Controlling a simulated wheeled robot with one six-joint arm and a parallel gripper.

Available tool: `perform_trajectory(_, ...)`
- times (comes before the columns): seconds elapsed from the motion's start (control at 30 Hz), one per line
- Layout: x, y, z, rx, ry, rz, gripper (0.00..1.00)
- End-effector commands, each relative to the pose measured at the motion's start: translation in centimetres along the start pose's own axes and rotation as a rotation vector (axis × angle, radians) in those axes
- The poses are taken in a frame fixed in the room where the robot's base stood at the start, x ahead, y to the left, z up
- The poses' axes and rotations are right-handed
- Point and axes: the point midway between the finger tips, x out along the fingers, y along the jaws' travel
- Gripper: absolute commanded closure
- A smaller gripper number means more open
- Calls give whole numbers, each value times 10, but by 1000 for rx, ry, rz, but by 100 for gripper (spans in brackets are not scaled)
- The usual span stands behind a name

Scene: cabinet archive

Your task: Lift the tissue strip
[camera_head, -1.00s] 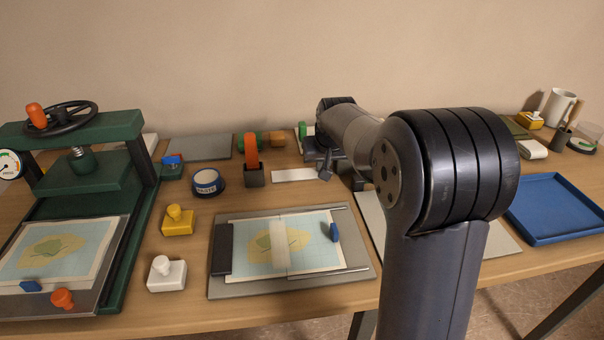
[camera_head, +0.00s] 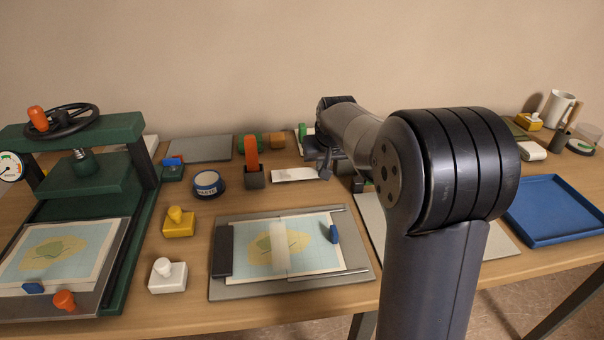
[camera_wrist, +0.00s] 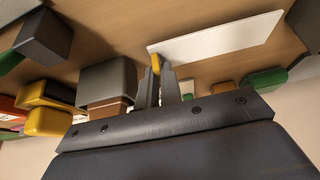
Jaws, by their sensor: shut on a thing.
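The tissue strip (camera_head: 293,175) is a thin white strip at the back middle of the table, with its right end by my gripper (camera_head: 325,172). In the wrist view, the strip (camera_wrist: 222,42) stretches to the right from my fingertips. My gripper (camera_wrist: 160,82) is shut on its near end, where a small yellow piece shows between the fingers. Whether the strip touches the table is hard to tell. A paler, see-through strip (camera_head: 278,248) lies across the map sheet (camera_head: 255,262) on the grey board.
An orange-handled tool in a dark block (camera_head: 254,178) stands just left of the strip. A blue-white tape roll (camera_head: 208,184), yellow stamp (camera_head: 179,222) and white stamp (camera_head: 167,275) stand farther left. A green press (camera_head: 85,180) fills the left side; a blue tray (camera_head: 553,236) lies right.

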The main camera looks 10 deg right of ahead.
Motion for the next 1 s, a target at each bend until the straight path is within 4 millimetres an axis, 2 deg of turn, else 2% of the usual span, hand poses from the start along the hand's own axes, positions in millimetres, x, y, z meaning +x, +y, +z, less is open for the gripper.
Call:
perform_trajectory(0.7, -34, 0, -19, 0, 0, 0, 100)
perform_trajectory(1.0, -37, 0, -20, 0, 0, 0, 100)
